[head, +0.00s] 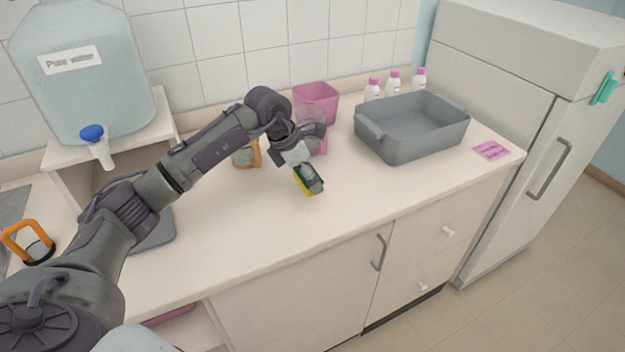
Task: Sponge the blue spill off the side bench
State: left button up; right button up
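My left gripper (312,180) reaches over the middle of the pale side bench (365,200) with its fingers pointing down. It is shut on a yellow and green sponge (302,182). The sponge is tilted and low over the bench top; I cannot tell whether it touches the surface. No blue spill shows on the visible bench top; my arm and gripper hide part of it. My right gripper is not in view.
A grey tub (412,128) stands at the right, with white bottles (393,82) behind it and a pink card (491,150) beside it. A pink bin (316,100) and an orange-handled container (246,155) stand behind my arm. A water jug (85,85) sits left. The front bench strip is clear.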

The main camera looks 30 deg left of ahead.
pick_arm(q)
notch_tip(320, 180, up, 3)
jog(key=shift+w+f+p, duration=0.15)
jog(key=shift+f+p, duration=0.05)
jog(key=shift+p, duration=0.4)
jog(key=shift+d+r, duration=0.1)
jog(key=shift+r, duration=0.3)
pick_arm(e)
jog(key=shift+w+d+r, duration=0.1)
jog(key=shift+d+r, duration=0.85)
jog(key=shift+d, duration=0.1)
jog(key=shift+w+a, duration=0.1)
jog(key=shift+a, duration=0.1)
